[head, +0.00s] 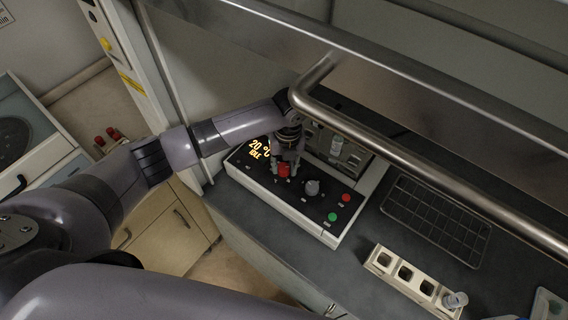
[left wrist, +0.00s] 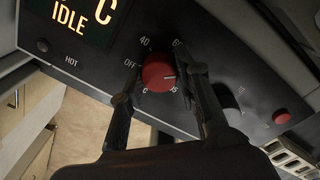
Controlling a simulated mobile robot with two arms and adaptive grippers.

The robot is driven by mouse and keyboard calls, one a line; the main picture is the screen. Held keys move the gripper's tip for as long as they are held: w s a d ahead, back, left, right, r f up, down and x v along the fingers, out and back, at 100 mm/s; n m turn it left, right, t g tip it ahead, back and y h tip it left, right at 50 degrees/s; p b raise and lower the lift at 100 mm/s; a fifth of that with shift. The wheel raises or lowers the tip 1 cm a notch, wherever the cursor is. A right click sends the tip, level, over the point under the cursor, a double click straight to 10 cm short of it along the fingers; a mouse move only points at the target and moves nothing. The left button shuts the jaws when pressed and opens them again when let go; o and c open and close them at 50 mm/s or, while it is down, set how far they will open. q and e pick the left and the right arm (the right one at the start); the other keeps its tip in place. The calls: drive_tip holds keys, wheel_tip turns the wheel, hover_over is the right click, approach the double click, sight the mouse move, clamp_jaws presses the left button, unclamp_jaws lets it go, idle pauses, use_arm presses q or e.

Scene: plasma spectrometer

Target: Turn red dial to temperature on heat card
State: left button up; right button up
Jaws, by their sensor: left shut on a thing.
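The red dial (head: 283,170) is on the black front panel of the white machine (head: 330,239). In the left wrist view the red dial (left wrist: 158,74) sits among printed marks, with OFF and 40 readable; its white pointer line points to the right. My left gripper (head: 284,166) reaches down onto the dial, its fingers on either side, shut on it. The display (head: 257,149) reads 20 °C and IDLE. I cannot make out a heat card in either view. My right gripper is not in view.
A grey knob (head: 312,187), a red button (head: 346,198) and a green button (head: 332,217) sit right of the dial. A metal rail (head: 430,178) crosses above the bench. A white holder with square openings (head: 383,259) and a wire rack (head: 436,218) lie to the right.

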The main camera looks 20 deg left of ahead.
sight(287, 167)
use_arm(q)
drive_tip(key=shift+r+m, duration=0.1)
drive_tip(key=shift+m, duration=1.1)
drive_tip(key=o, duration=1.2)
drive_tip(key=r, duration=1.1)
drive_tip(key=shift+d+r, duration=0.35)
drive_tip(key=shift+r, duration=0.05)
